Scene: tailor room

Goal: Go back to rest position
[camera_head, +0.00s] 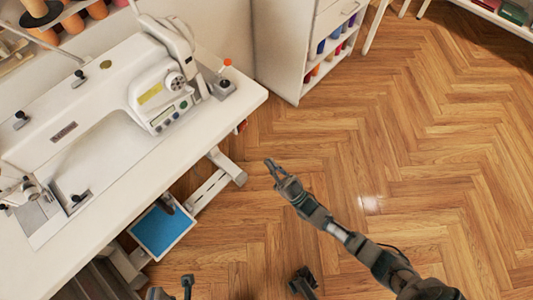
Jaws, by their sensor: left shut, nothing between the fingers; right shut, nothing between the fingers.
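My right gripper (275,170) is at the end of the dark arm that comes in from the bottom right. Its fingers are shut with nothing between them. It is over the wood floor, to the right of the sewing table, and touches nothing that I can see. Small dark parts at the bottom edge look like my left gripper (186,284). They are mostly cut off by the frame, and nothing shows held there.
A white table (235,104) with a sewing machine (100,85) fills the left. A blue-topped pedal (161,230) is below its edge. A white cabinet (290,45) with thread spools stands at the back. Another small dark part (303,281) shows at the bottom. The floor (430,150) at right is clear.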

